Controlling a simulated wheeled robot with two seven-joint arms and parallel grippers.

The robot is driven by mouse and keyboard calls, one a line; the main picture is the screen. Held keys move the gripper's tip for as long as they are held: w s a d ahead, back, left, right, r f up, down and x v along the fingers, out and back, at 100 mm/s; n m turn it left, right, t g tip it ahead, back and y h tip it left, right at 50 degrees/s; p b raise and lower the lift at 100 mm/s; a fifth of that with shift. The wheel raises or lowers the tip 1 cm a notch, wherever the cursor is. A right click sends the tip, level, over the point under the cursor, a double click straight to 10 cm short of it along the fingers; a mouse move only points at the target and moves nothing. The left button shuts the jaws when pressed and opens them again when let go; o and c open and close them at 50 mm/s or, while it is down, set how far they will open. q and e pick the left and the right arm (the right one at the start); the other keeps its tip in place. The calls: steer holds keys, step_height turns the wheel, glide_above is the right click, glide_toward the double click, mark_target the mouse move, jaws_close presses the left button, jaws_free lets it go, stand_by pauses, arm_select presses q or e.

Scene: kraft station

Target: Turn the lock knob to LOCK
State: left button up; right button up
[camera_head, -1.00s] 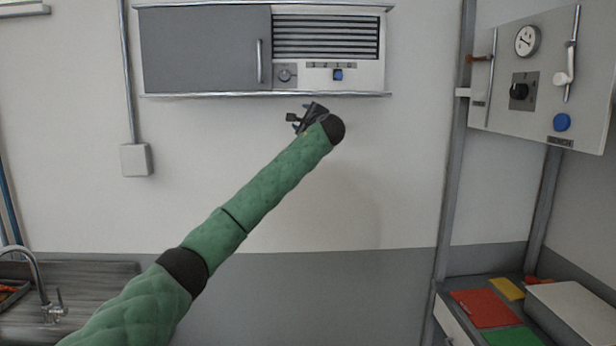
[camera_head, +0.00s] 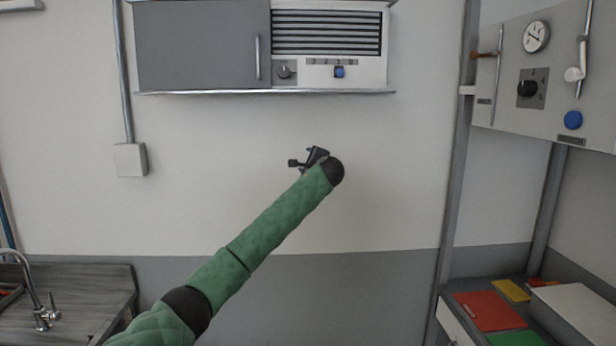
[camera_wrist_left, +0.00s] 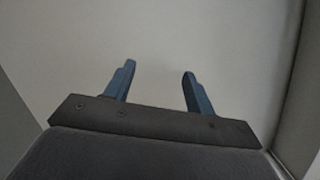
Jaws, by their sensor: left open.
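A small round dark knob (camera_head: 284,72) sits on a grey plate on the wall cabinet (camera_head: 200,45), just right of the grey door. A larger black knob (camera_head: 527,88) is on the panel at the right. The labels are too small to read, so I cannot tell which one is the lock knob. My left gripper (camera_head: 308,158) is below the cabinet in front of the bare wall, apart from both knobs. In the left wrist view its two blue fingers (camera_wrist_left: 159,72) are spread and empty, facing a plain pale surface. My right gripper is not in view.
The right panel (camera_head: 500,115) carries a gauge (camera_head: 537,36), a lever and a blue button (camera_head: 573,120). A metal shelf edge (camera_head: 265,92) runs under the cabinet. The wall below is clear.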

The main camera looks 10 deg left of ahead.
arm_select(q)
steer(key=shift+h, duration=0.4)
steer(key=f, duration=0.2)
steer(key=w+f, duration=0.1)
steer(key=f, duration=0.2)
steer(key=shift+f, duration=0.1)
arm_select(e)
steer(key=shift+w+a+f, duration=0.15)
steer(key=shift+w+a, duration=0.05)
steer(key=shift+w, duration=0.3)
